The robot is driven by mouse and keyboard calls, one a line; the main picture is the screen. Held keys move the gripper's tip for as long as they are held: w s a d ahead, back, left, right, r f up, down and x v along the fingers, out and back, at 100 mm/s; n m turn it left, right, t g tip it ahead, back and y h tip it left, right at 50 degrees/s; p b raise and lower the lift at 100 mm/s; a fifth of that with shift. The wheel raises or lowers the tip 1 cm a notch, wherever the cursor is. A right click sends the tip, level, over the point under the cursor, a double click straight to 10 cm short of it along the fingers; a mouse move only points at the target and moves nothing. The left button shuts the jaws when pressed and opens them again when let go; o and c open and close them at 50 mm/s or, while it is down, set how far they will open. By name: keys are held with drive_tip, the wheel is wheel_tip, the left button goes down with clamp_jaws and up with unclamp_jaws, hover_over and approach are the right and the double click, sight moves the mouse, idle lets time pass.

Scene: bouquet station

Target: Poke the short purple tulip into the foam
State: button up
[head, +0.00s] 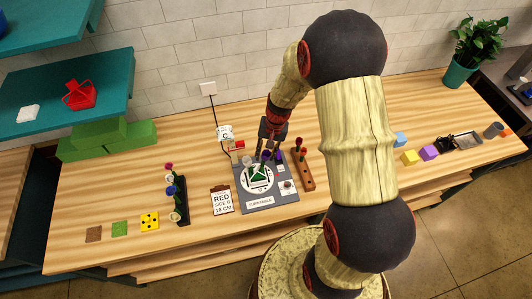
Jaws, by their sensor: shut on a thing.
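My gripper (268,150) is over the back of the grey turntable mat (250,200), pointing down and shut. A purple tulip head (266,155) shows at its fingertips, and a second purple patch lies just to its right. The stem is too small to make out. The green foam (258,174) sits on the white turntable disc (246,183), just below and in front of the gripper. I cannot tell whether the tulip touches the foam.
A wooden rack (306,182) with red flowers stands close right of the mat. A dark rack (181,208) with several flowers stands left. A clipboard (222,202) reads "RED SIDE B 16 CM". A white cup (224,132) stands behind. The front table edge is clear.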

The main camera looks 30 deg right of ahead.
drive_tip(key=shift+a+f+b, duration=0.2)
drive_tip(key=shift+f+b, duration=1)
drive_tip(key=shift+f, duration=0.15)
idle(2.4)
idle(0.7)
drive_tip(key=o, duration=0.8)
drive_tip(key=shift+w, duration=0.1)
drive_tip(key=shift+r, duration=0.15)
drive_tip(key=shift+d+r+p, duration=0.2)
drive_tip(key=shift+r+p, duration=0.45)
drive_tip(key=shift+r, duration=0.4)
drive_tip(key=shift+d+r+p, duration=0.15)
drive_tip(key=shift+r+p, duration=0.55)
drive_tip(key=shift+r, duration=0.3)
drive_tip(key=shift+d+r+p, duration=0.2)
drive_tip(key=shift+r+p, duration=0.45)
drive_tip(key=shift+r, duration=0.4)
drive_tip(key=shift+s, duration=0.2)
drive_tip(key=shift+o, duration=1)
drive_tip(key=o, duration=0.4)
